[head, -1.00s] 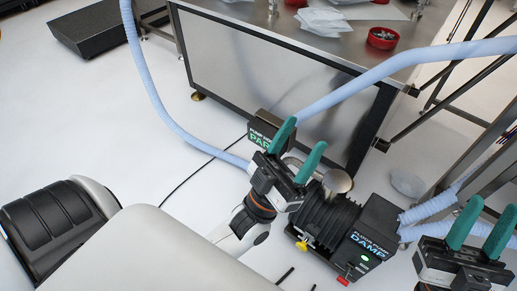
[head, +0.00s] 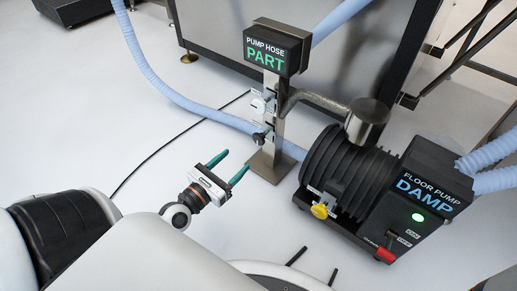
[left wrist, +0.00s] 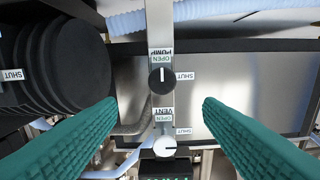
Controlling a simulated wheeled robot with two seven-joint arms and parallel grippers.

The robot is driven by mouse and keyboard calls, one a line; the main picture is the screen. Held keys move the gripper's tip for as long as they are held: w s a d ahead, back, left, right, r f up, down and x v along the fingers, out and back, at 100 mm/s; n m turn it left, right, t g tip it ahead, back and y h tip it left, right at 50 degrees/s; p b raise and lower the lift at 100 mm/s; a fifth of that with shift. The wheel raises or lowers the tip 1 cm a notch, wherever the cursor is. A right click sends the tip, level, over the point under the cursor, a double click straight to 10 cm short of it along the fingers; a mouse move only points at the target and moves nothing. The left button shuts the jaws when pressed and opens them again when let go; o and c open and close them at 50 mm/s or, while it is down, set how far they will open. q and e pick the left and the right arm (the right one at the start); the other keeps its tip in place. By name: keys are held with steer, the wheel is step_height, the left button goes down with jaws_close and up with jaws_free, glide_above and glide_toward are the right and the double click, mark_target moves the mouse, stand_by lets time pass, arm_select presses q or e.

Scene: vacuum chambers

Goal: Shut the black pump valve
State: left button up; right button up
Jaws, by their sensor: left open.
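The black pump valve (head: 262,137) is a round knob low on an upright metal post, below a white vent valve (head: 262,103). In the left wrist view, upside down, the black knob (left wrist: 162,80) has a white mark pointing toward its OPEN label; its SHUT label is to the right. The white vent knob (left wrist: 165,146) is below it there. My left gripper (head: 228,167) is open and empty, green fingers toward the post, apart from it. In the left wrist view its fingers (left wrist: 159,103) lie either side of the post, with the black knob ahead between them. My right gripper is out of view.
A sign box (head: 275,48) tops the post. A blue hose (head: 185,133) and black cable (head: 160,150) cross the floor. A metal cabinet stands behind.

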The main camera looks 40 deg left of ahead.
mark_target(257, 141)
arm_select(q)
steer(key=shift+n, duration=0.3)
steer(key=w, duration=1.2)
steer(key=shift+d+f+b, duration=0.3)
steer(key=c, duration=1)
